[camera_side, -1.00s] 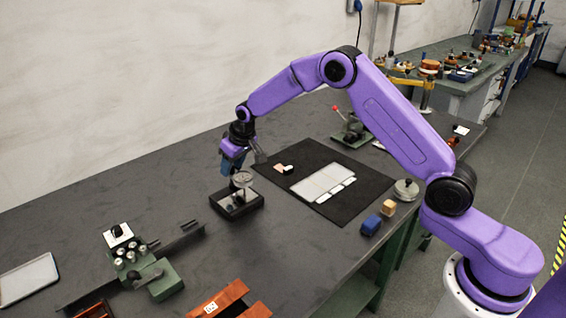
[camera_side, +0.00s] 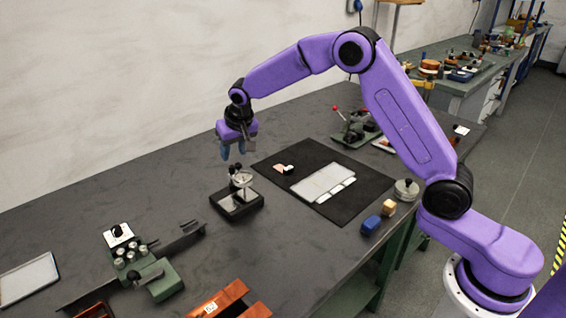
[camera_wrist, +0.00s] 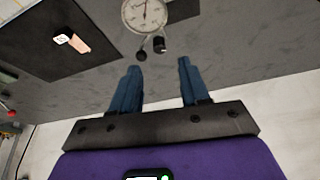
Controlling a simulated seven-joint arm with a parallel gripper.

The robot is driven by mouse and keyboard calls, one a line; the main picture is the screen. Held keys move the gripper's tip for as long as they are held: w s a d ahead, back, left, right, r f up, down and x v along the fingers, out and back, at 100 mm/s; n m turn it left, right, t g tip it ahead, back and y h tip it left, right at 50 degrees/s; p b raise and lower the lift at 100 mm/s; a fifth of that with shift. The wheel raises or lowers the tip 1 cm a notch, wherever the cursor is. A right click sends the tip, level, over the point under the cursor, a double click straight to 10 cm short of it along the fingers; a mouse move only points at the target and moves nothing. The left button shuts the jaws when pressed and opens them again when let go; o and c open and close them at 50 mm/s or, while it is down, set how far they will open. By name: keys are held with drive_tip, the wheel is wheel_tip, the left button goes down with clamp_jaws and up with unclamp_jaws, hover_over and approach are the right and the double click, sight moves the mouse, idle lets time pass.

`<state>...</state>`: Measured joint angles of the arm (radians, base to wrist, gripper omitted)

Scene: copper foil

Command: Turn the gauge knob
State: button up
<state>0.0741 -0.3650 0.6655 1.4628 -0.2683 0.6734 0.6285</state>
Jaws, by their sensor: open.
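The gauge (camera_side: 241,180) has a round white dial and stands on a dark square base (camera_side: 250,206) on the bench. In the wrist view its dial (camera_wrist: 144,14) is at the top edge, partly cut off, with a black knob (camera_wrist: 159,45) and a smaller dark round part (camera_wrist: 141,55) just below it. My gripper (camera_side: 233,154) points down above and slightly behind the gauge, apart from it. In the wrist view my gripper (camera_wrist: 158,68) shows two blue fingers spread apart with nothing between them.
A black mat (camera_side: 350,206) with a pale grey plate (camera_side: 320,182) lies to the right of the gauge. A green machine (camera_side: 158,280) with several knobs stands at the front left. Blue (camera_side: 371,225) and tan (camera_side: 389,207) blocks sit near the bench's right edge. The back left bench is clear.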

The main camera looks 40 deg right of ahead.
drive_tip(key=d+v, duration=0.1)
drive_tip(key=v, duration=0.9)
drive_tip(key=s+a+n+g, duration=0.1)
drive_tip(key=s+a+n, duration=0.1)
drive_tip(key=s, duration=0.7)
drive_tip(key=s+a+n+y, duration=0.1)
drive_tip(key=s+n, duration=0.3)
drive_tip(key=s, duration=0.6)
drive_tip(key=shift+s+a+f+n+g, duration=0.3)
drive_tip(key=shift+a+f+g, duration=0.1)
drive_tip(key=shift+a, duration=0.3)
drive_tip(key=shift+s, duration=0.1)
drive_tip(key=s+d+f+n+g, duration=0.1)
drive_tip(key=s+d+n, duration=0.3)
drive_tip(key=s, duration=0.7)
drive_tip(key=s+d+f+n+g, duration=0.1)
drive_tip(key=s+d+f+n, duration=0.2)
drive_tip(key=s, duration=0.9)
drive_tip(key=shift+s+d+f+n, duration=0.25)
drive_tip(key=shift+d+n, duration=0.15)
drive_tip(key=shift+d, duration=0.65)
drive_tip(key=shift+r, duration=0.1)
